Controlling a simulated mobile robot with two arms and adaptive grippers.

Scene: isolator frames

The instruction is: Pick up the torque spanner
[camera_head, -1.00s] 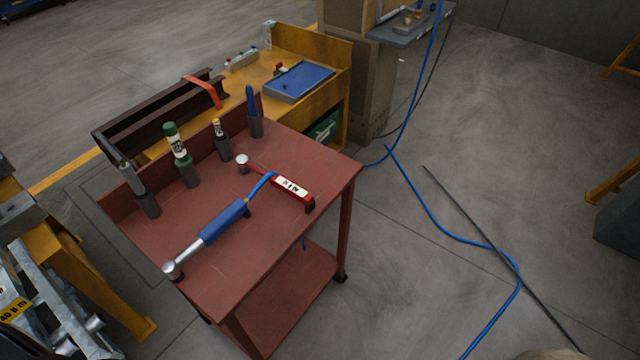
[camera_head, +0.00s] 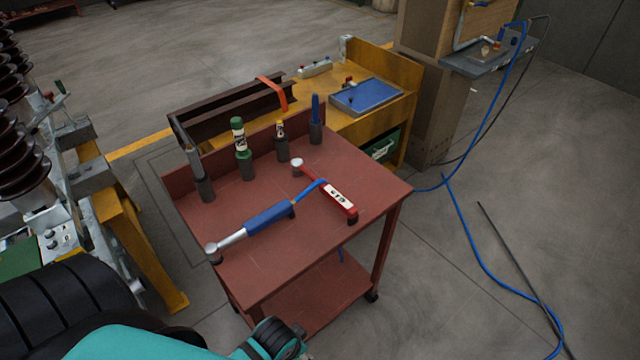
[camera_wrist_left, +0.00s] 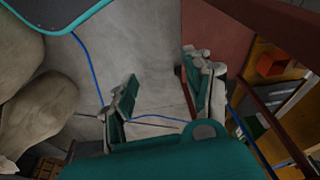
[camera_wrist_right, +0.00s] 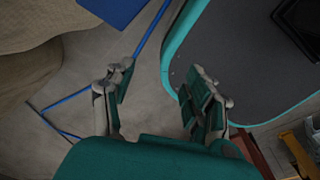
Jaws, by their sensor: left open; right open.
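A red tool with a white label and a round silver head (camera_head: 336,196) lies on the red cart's top (camera_head: 290,262). A blue-handled tool with a silver shaft and head (camera_head: 268,217) lies left of it. A blue strip runs between them. I cannot tell for certain which is the torque spanner; the red one looks most like it. My left gripper (camera_wrist_left: 162,70) is open and empty over floor, beside a red surface in the left wrist view. My right gripper (camera_wrist_right: 160,74) is open and empty over floor. Neither gripper's fingers show in the head view.
Several upright holders with tools, including a green and white bottle-like one (camera_head: 241,150), line the cart's back edge. A yellow bench (camera_head: 385,117) with a blue tray (camera_head: 366,96) stands behind. A blue hose (camera_head: 470,256) lies on the floor at right. Yellow-framed equipment (camera_head: 150,250) stands left.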

